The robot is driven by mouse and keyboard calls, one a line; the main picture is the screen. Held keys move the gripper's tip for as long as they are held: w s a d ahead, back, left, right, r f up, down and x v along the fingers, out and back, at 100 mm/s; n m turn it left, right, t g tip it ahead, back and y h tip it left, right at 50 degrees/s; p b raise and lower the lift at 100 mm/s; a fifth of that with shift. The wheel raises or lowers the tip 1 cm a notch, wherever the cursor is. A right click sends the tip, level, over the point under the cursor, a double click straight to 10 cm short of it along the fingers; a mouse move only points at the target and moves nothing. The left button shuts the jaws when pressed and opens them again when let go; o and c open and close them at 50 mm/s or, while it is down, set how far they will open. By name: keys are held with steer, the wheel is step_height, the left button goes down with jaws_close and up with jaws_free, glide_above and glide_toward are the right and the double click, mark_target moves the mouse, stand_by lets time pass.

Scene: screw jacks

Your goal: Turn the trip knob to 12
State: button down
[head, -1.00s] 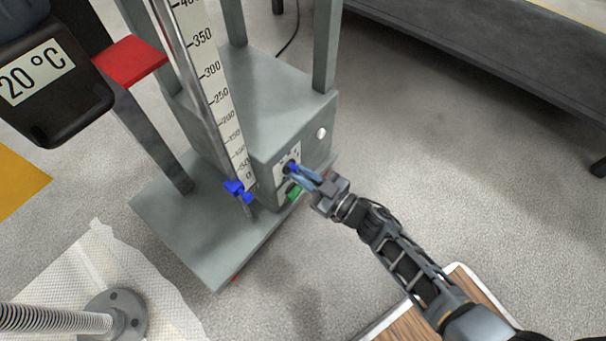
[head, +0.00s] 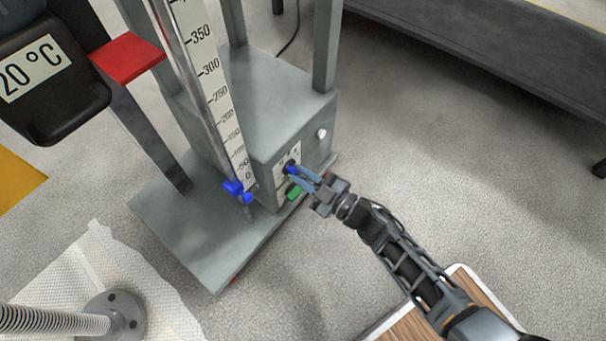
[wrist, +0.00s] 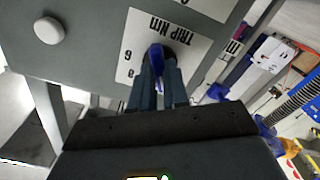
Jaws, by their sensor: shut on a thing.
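The trip knob (wrist: 157,58) is blue and sits on a white dial plate (wrist: 128,66) marked "TRIP Nm", with a 6 and a 9 readable in the wrist view. In the head view the knob (head: 290,168) is on the front of the grey machine box (head: 285,120). My gripper (wrist: 158,75) is shut on the knob, one finger on each side. It also shows in the head view (head: 298,171), reaching in from the lower right. The fingers hide part of the dial, and I see no 12 mark clearly.
A green button (head: 293,192) is just below the dial. A white round knob (head: 321,133) is on the box's right face. A vertical scale with blue clamp (head: 238,190) stands left of the dial. Open floor lies to the right.

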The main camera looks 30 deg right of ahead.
steer(key=c, duration=1.1)
jaws_free()
steer(key=shift+p+v, duration=1)
steer(key=shift+v, duration=2.9)
